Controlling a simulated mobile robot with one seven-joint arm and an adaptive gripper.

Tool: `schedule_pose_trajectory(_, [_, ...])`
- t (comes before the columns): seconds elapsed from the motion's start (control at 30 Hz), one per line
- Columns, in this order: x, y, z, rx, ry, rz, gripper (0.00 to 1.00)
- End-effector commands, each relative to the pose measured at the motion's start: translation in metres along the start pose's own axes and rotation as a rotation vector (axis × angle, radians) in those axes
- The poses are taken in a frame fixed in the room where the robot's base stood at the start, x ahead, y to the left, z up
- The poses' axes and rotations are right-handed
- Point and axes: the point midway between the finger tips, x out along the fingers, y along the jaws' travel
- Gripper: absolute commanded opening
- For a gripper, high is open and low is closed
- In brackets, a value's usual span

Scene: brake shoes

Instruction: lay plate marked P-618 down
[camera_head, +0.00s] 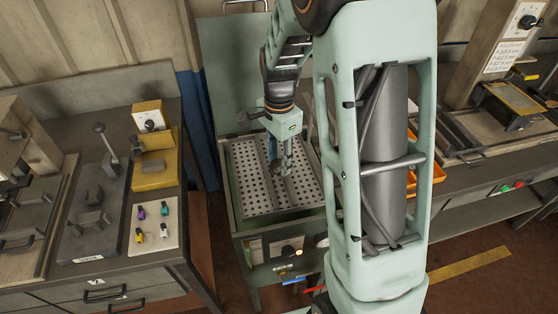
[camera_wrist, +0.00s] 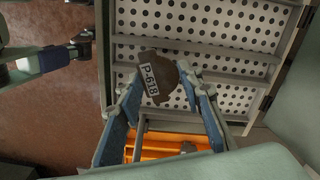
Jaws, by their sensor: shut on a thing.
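The plate marked P-618 (camera_wrist: 160,78) is a small dark brown piece with a rounded edge and a white label, seen in the wrist view. My gripper (camera_wrist: 158,88) is shut on it, with a blue-padded finger at each side. In the head view my gripper (camera_head: 286,168) points down over the perforated metal tray (camera_head: 250,180) of a green stand. The plate is too small to make out there. The perforated surface (camera_wrist: 225,60) also shows beyond the plate in the wrist view; I cannot tell whether they touch.
An orange bin (camera_wrist: 165,145) shows between my fingers. On the left, a bench holds a lever fixture (camera_head: 106,150), a yellow device (camera_head: 153,165) and several coloured pieces on a pale board (camera_head: 152,222). Another bench (camera_head: 480,185) stands right. The perforated tray has bare room.

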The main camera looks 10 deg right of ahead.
Motion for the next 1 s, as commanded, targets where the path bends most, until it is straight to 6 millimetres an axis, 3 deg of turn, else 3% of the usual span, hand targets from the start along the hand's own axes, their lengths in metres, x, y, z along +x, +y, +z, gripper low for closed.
schedule_pose_trajectory(0.23, [0.001, -0.002, -0.002, 0.241, 0.002, -0.002, 0.08])
schedule_pose_trajectory(0.53, [0.007, -0.002, -0.002, 0.303, 0.002, -0.002, 0.08])
schedule_pose_trajectory(1.0, [0.054, -0.002, -0.001, 0.301, 0.002, 0.0, 0.08])
